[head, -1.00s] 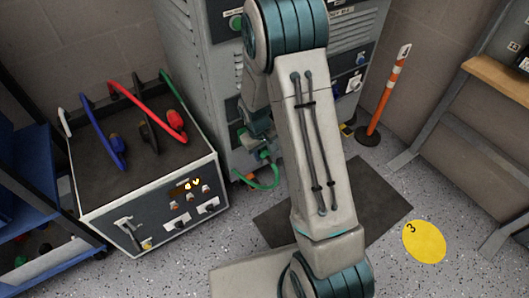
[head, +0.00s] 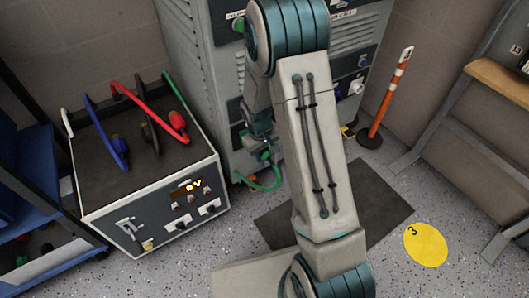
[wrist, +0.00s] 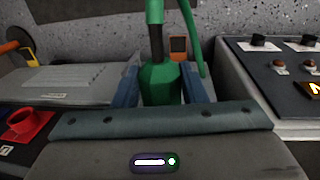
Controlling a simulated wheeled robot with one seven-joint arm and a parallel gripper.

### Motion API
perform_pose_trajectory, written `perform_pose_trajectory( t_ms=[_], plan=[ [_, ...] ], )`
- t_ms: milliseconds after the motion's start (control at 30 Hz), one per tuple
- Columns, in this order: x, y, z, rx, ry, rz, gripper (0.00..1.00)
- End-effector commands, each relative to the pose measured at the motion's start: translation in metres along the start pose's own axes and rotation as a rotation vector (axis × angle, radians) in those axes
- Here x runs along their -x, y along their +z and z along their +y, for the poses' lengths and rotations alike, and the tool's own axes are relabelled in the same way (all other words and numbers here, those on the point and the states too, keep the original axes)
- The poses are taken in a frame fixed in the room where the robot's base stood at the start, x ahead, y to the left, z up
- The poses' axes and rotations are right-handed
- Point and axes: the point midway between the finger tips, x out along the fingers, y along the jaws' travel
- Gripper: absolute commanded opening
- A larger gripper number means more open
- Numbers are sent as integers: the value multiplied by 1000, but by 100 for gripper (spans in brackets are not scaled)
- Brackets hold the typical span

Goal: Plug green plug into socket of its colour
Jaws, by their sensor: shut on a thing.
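My gripper (head: 264,150) is low at the front of the tall grey cabinet (head: 183,45), partly hidden by my arm. It is shut on the green plug, which shows between the two blue fingers in the wrist view (wrist: 160,84). A green cable (head: 265,186) hangs from the plug and loops near the floor. A round green fitting (head: 238,25) shows high on the cabinet; I cannot tell whether it is a socket. My arm covers much of the cabinet front, and no green socket opening is clearly visible. I cannot tell whether the plug touches the cabinet.
A grey power box (head: 145,220) with blue, black, red and green leads on top stands left of the cabinet. A red socket (wrist: 25,122) shows at left in the wrist view. An orange-white post (head: 388,95) stands right. Floor around the yellow disc (head: 425,244) is clear.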

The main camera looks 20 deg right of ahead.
Motion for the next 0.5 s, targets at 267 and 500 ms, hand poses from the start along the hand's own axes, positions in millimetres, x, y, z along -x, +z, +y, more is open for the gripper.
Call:
perform_pose_trajectory(
  t_ms=[267, 500],
  plan=[
    [0, -7, 0, 0, 0, 0, 18],
    [0, -12, 0, 1, 0, 1, 18]
  ],
)
